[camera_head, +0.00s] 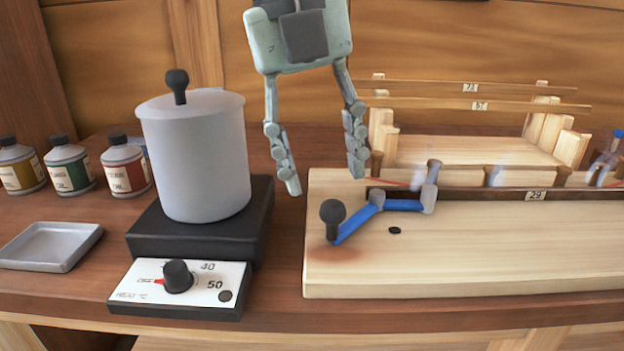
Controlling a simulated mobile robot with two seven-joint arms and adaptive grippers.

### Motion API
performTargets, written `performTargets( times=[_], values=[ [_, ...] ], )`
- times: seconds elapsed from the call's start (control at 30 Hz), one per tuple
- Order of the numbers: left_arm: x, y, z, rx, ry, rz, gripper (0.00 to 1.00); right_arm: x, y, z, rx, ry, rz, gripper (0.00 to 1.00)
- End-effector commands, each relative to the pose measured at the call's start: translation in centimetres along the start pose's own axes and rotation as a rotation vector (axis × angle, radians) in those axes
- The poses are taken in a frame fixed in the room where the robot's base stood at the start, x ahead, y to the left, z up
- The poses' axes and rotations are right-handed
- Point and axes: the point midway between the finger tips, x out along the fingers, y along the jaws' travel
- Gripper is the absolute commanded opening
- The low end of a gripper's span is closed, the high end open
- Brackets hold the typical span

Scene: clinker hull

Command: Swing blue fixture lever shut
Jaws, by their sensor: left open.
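The blue fixture lever (404,205) sits at the left end of the pale wooden board (480,265). Its blue arm runs from a grey joint, past a second joint, and down to a dark ball knob (333,212) at the left. The knob stands above a brownish patch of the board, near its left edge. My left gripper (325,183) hangs from the top of the view, fingers pointing down and spread wide. It is open and empty, above and behind the knob, with no clear contact with the lever. My right gripper is not in view.
A grey lidded pot (195,160) stands on a black heater with a dial (178,277), left of the board. Several bottles (124,168) and a grey tray (48,246) lie farther left. A wooden rack with slats (470,105) stands behind a dark strip marked 29 (500,194).

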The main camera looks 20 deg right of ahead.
Motion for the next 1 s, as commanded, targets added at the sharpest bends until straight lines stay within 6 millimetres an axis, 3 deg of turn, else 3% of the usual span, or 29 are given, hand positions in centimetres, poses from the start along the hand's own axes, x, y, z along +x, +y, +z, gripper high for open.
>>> performTargets(
  times=[0.17, 0.6, 1.0],
  values=[
    [0.6, 0.0, -0.1, 0.001, 0.0, 0.003, 0.49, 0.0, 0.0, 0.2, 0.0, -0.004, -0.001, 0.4],
    [6.9, 0.0, -0.1, 0.001, 0.001, 0.002, 0.49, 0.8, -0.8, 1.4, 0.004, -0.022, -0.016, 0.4],
    [7.8, 0.0, 0.0, 0.001, -0.001, 0.001, 0.49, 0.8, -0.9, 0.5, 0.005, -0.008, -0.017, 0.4]
  ],
)
